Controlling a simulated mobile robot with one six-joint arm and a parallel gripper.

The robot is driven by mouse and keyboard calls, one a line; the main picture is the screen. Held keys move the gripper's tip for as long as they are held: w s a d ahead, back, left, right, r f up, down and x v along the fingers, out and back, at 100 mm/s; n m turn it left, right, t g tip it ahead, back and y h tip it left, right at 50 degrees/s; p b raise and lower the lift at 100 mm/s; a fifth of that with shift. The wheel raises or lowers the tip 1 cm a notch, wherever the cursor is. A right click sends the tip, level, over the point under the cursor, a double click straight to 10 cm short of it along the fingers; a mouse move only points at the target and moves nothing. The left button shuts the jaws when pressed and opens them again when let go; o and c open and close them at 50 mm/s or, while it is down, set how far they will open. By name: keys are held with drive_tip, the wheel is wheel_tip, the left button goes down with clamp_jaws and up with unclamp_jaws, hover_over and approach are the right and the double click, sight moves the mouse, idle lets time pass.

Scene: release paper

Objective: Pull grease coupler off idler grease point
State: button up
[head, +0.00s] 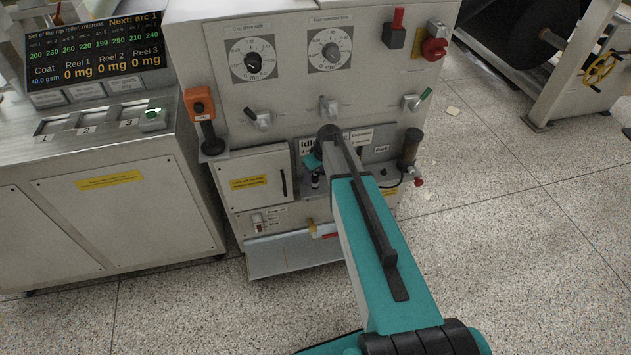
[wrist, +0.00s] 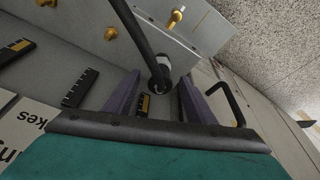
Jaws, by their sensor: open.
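The grease coupler (wrist: 164,68) shows in the wrist view as a short grey-and-black end on a black hose (wrist: 138,27). It stands at the panel between and just beyond my finger tips; whether it sits on the idler grease point I cannot tell, since that point is hidden. My gripper (wrist: 160,88) is open, with one purple finger on each side and gaps to both. In the head view my arm covers most of the gripper and the coupler, in front of the recess with the "Idle..." label (head: 308,146).
Brass fittings (wrist: 175,18) stick out near the hose. A black handle (wrist: 228,103) lies right of my right finger. In the head view a dark cylinder (head: 409,149) with a red-tipped part stands right of the recess, and a cabinet door (head: 258,176) lies left.

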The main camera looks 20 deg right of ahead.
sight(315, 174)
clamp_jaws()
drive_tip(key=shift+r, duration=0.1)
drive_tip(key=shift+r, duration=0.1)
drive_tip(key=shift+r+p, duration=1.1)
drive_tip(key=shift+r, duration=1.05)
drive_tip(key=shift+r, duration=0.15)
